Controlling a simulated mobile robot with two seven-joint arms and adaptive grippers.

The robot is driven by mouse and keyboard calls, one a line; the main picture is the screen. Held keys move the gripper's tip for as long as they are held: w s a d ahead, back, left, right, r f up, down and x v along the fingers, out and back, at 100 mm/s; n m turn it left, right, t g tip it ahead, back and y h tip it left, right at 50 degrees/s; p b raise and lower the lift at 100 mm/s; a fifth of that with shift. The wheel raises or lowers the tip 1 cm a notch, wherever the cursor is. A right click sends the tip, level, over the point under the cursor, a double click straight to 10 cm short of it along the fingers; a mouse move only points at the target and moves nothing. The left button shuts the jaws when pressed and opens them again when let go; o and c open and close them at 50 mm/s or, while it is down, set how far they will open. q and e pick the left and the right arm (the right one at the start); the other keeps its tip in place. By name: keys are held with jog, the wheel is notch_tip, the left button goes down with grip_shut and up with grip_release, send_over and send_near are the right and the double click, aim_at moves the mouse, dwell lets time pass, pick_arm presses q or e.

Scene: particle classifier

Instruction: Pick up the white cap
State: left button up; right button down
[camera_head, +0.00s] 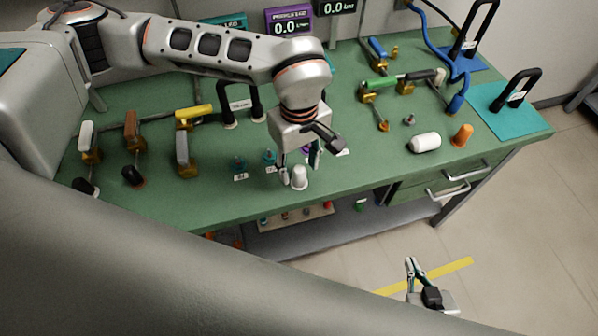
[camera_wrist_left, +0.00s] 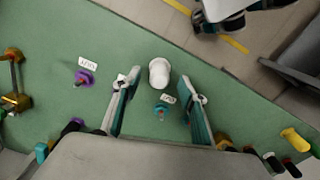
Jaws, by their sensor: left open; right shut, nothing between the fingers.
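A small white cap (camera_head: 300,179) with a rounded top stands on the green bench near its front edge. My left gripper (camera_head: 301,166) is open right at it, pointing down. In the left wrist view the white cap (camera_wrist_left: 159,72) lies between the tips of my left gripper (camera_wrist_left: 158,78), apart from both fingers as far as I can tell. My right gripper (camera_head: 413,268) is shut and empty, low over the floor in front of the bench.
Small teal stoppers (camera_head: 269,157) with labels stand left of the cap. A purple one (camera_wrist_left: 84,77) shows in the wrist view. Valves and pipes (camera_head: 195,116) line the back and left.

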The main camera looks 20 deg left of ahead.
aim_at(299, 169)
pick_arm(q)
jog(key=shift+f, duration=0.95)
jog(key=c, duration=1)
jog(key=shift+r, duration=0.1)
notch_tip(299, 169, up, 20)
jog(key=shift+f, duration=0.1)
